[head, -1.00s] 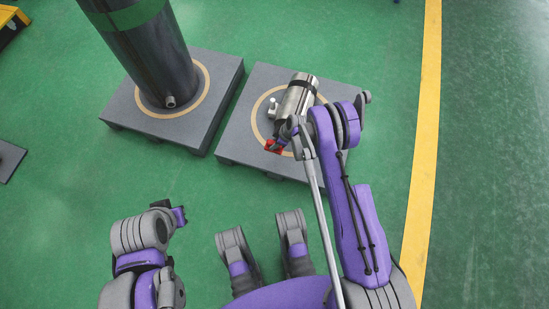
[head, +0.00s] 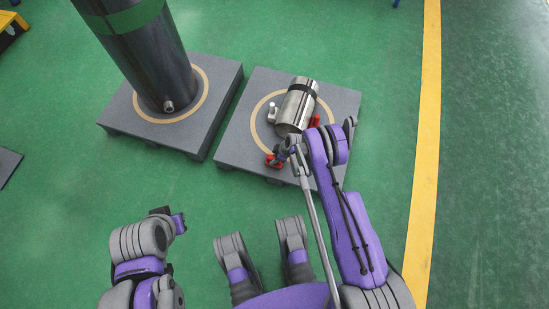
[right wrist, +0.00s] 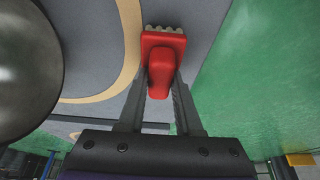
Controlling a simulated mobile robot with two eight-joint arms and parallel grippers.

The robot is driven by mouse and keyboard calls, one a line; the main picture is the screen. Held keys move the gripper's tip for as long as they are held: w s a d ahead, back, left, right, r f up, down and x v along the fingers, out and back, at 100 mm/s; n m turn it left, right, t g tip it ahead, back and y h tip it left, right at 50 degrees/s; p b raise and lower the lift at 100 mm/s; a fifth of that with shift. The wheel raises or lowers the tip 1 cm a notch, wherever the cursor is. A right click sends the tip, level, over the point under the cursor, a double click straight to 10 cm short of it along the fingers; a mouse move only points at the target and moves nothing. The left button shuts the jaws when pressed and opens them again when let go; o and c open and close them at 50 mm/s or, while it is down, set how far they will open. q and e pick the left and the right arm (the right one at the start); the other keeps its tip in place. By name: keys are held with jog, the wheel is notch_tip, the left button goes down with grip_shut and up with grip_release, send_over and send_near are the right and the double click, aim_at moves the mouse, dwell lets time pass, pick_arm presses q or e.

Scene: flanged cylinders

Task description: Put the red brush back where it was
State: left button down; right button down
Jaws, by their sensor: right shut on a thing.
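The red brush (head: 271,161) is in my right gripper (head: 279,154), near the front edge of the right-hand grey pallet (head: 232,150). In the right wrist view the red brush (right wrist: 161,66) has its handle between the two fingers (right wrist: 159,90) and its pale bristles pointing away from me. The pallet lies beyond and left of it there, green floor to the right. Whether the brush touches the pallet is hard to tell. My left gripper (head: 180,221) is off to the left over the floor, and its fingers are too small to read.
A steel cylinder with a black band (head: 298,105) lies on the right pallet within a tan ring. A small silver fitting (head: 272,113) is left of it, a red item (head: 316,121) right of it. A tall dark cylinder (head: 145,62) stands on the left pallet (head: 213,120).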

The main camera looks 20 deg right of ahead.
jog(key=shift+f, duration=0.15)
jog(key=c, duration=0.6)
grip_release()
